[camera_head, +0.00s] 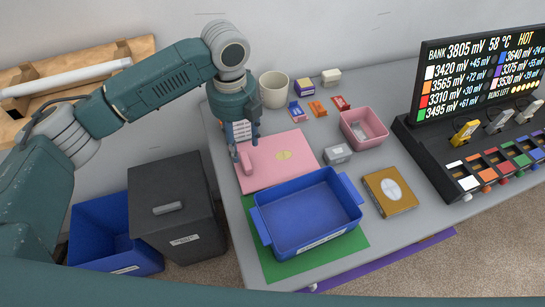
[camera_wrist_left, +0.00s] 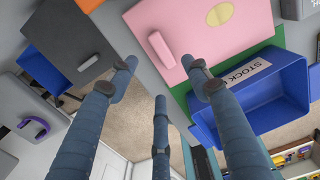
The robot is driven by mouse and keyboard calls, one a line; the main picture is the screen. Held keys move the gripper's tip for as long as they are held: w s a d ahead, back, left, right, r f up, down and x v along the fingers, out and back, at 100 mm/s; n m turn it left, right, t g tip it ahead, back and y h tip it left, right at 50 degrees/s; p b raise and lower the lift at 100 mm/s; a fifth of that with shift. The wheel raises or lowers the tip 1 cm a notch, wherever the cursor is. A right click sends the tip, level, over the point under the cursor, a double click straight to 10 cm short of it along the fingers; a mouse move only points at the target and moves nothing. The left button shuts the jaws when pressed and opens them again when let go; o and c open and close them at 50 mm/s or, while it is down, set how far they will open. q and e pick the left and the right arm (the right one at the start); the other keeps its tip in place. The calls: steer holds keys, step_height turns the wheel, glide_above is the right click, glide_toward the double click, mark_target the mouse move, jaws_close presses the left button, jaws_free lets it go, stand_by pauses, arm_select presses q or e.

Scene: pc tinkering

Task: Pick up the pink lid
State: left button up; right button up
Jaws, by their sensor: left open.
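The pink lid (camera_head: 290,172) lies flat on the grey table, behind the blue tray. It has a raised pink bar handle (camera_head: 248,162) near its left edge and a yellow oval mark. My left gripper (camera_head: 240,150) is open, with its fingers pointing down close to the handle. In the left wrist view the lid (camera_wrist_left: 225,40) and its handle (camera_wrist_left: 161,50) show beyond the spread fingers of the left gripper (camera_wrist_left: 160,75). The handle does not look held. Whether a finger touches the lid is unclear. My right gripper is not in view.
The blue tray (camera_head: 258,222) sits on a green mat (camera_head: 268,262) in front of the lid. A pink bin (camera_head: 350,130), a small grey box (camera_head: 338,154) and a brown box (camera_head: 402,205) stand to the right. A white cup (camera_head: 273,90) is behind. A dark lidded bin (camera_head: 180,225) stands left of the table.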

mark_target(243, 160)
arm_select(q)
step_height(243, 160, down, 2)
steer(key=shift+f, duration=0.15)
steer(key=shift+w+f, duration=0.1)
steer(key=shift+f, duration=0.2)
step_height(243, 160, down, 4)
steer(key=shift+w+f+p, duration=0.15)
steer(key=shift+f+p, duration=0.05)
steer(key=shift+p, duration=0.25)
steer(key=shift+w+f, duration=0.1)
steer(key=shift+f, duration=0.15)
steer(key=shift+c, duration=0.3)
steer(key=c, duration=0.9)
jaws_close()
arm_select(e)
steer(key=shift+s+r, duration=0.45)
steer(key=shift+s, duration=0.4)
